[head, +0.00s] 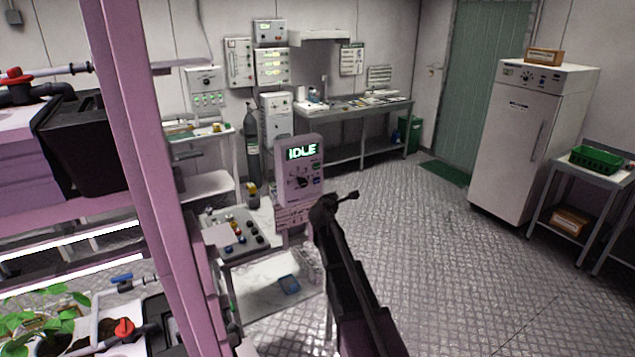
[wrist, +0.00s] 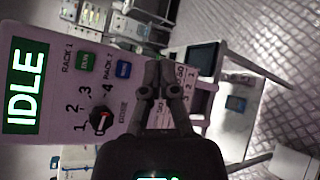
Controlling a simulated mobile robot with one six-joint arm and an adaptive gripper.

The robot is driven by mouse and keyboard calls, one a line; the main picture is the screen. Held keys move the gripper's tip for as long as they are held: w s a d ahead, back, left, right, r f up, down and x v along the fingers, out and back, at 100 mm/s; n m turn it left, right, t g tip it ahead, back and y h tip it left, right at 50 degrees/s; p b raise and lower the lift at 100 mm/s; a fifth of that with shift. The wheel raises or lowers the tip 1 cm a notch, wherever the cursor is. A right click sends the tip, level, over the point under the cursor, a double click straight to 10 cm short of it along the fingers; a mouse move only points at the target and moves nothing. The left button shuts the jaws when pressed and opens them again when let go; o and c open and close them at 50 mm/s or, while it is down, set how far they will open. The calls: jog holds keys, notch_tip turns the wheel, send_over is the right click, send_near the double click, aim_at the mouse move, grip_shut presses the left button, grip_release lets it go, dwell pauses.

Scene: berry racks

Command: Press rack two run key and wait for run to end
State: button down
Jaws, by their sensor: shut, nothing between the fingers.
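The control box (head: 299,187) stands upright at the middle of the head view, its green display (head: 302,152) reading IDLE. In the wrist view the box (wrist: 50,160) appears turned sideways. Its green key (wrist: 86,62) is labelled RACK 1 and the blue key (wrist: 123,69) is labelled RACK 2. A black dial (wrist: 102,119) marked 1 to 4 sits beside them. My gripper (wrist: 158,88) is shut and empty, its tips seen just to the right of the blue key. The gap to the panel is unclear. It also shows in the head view (head: 328,207).
A pink rack post (head: 150,170) rises at the left. A small bench (head: 270,290) with a button tray (head: 238,236) stands below and beside the box. A white cabinet (head: 520,140) stands at the right. The floor between is clear.

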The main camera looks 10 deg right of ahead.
aim_at(317, 181)
jog(key=shift+w, duration=0.2)
dwell(0.3)
jog(key=shift+w+a, duration=0.45)
jog(key=shift+w, duration=0.9)
jog(key=shift+w+a, duration=0.45)
jog(key=shift+w, duration=0.85)
jog(key=shift+w+a, duration=0.45)
jog(key=shift+w, duration=0.9)
jog(key=shift+w+a, duration=0.15)
jog(key=shift+w, duration=0.25)
